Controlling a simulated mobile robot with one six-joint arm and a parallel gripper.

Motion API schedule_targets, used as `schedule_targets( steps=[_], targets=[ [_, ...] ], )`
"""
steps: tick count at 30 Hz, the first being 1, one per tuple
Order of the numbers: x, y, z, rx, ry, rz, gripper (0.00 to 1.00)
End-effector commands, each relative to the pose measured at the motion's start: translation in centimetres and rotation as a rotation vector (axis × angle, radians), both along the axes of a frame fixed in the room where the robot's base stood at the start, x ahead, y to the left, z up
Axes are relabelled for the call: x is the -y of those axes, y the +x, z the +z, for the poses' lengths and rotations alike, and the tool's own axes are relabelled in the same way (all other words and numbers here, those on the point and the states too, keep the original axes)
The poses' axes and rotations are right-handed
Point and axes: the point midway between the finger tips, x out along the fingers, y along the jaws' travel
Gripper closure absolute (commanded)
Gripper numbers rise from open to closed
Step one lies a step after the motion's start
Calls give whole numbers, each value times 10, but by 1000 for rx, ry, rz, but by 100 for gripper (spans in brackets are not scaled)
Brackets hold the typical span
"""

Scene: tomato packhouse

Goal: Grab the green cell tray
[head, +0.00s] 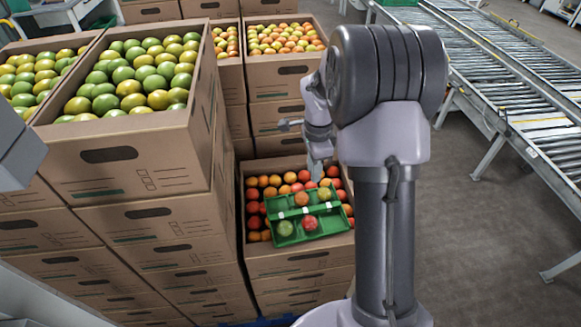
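The green cell tray (333,222) lies tilted on top of the tomatoes in an open cardboard carton (300,262), near the carton's front side. Several tomatoes sit in its cells, among them a red one (309,223) and a greenish one (285,228). My gripper (316,178) points down above the back part of that carton, behind the tray in the picture. It appears apart from the tray. Its fingers are small and partly merged with the wrist, so I cannot tell whether they are open or shut. My arm hides part of the carton's right side.
Taller stacks of cartons with green tomatoes (140,78) stand close on the left, their walls rising above the tray's carton. Another stack with orange tomatoes (285,38) stands behind. A roller conveyor (515,95) runs along the right. The floor (480,230) between is clear.

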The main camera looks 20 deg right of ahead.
Motion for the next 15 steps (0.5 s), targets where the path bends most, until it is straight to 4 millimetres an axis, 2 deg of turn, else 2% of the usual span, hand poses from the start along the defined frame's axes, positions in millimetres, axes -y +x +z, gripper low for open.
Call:
schedule_targets(
  steps=[6,9,12,15],
  targets=[
    [-2,-1,-69,-6,2,-2,76],
    [-2,-1,-97,-5,1,0,76],
    [-3,-1,-114,-4,2,0,76],
    [-3,-1,-122,-2,1,1,76]
  ],
)
